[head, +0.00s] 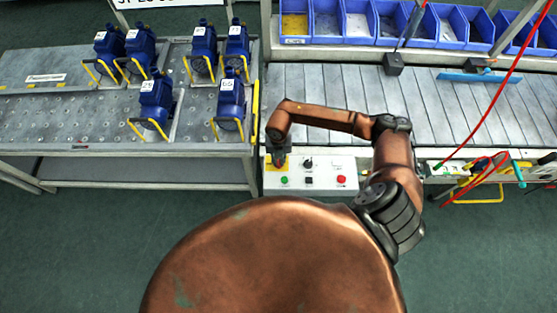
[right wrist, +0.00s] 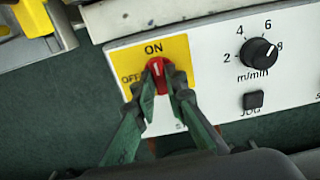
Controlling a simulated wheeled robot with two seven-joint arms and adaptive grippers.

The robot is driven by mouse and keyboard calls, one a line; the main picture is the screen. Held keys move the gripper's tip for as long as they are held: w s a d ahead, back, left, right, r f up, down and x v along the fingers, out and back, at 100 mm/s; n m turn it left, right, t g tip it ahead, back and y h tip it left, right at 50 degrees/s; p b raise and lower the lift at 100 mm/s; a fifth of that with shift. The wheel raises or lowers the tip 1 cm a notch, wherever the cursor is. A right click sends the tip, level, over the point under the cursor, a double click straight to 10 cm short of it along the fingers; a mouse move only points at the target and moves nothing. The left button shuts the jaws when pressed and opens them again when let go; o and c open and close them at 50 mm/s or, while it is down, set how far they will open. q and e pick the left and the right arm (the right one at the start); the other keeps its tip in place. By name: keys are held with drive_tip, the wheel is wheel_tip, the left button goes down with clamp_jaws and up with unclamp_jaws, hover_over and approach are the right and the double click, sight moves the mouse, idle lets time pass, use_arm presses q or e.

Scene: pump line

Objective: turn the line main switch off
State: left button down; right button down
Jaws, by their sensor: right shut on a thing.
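The line main switch is a red rotary knob (right wrist: 158,70) on a yellow plate (right wrist: 180,47) marked ON at the top and OFF at the left. The white mark on the knob points up, close to ON. My right gripper (right wrist: 163,84) has its two green fingers shut on the knob, one on each side. In the head view my right gripper (head: 278,157) is at the left end of the white control panel (head: 325,168) and hides the knob. My left gripper is not in view.
Right of the switch are a black speed knob (right wrist: 258,53) and a black JOG button (right wrist: 253,100). The panel also has a green button (head: 284,180) and a red button (head: 341,180). A bench with several blue pumps (head: 156,98) stands to the left.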

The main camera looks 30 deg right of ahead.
drive_tip(key=n+b, duration=0.2)
drive_tip(key=n, duration=0.2)
drive_tip(key=shift+w+f, duration=0.1)
drive_tip(key=shift+f, duration=0.05)
drive_tip(key=n+b, duration=0.3)
drive_tip(key=n, duration=0.1)
drive_tip(key=n+b, duration=0.3)
drive_tip(key=n, duration=0.2)
drive_tip(key=shift+n+b, duration=0.4)
drive_tip(key=shift+a+n+b, duration=0.1)
drive_tip(key=shift+n+b, duration=1)
drive_tip(key=shift+n, duration=0.8)
drive_tip(key=c, duration=2)
unclamp_jaws()
drive_tip(key=shift+o, duration=0.2)
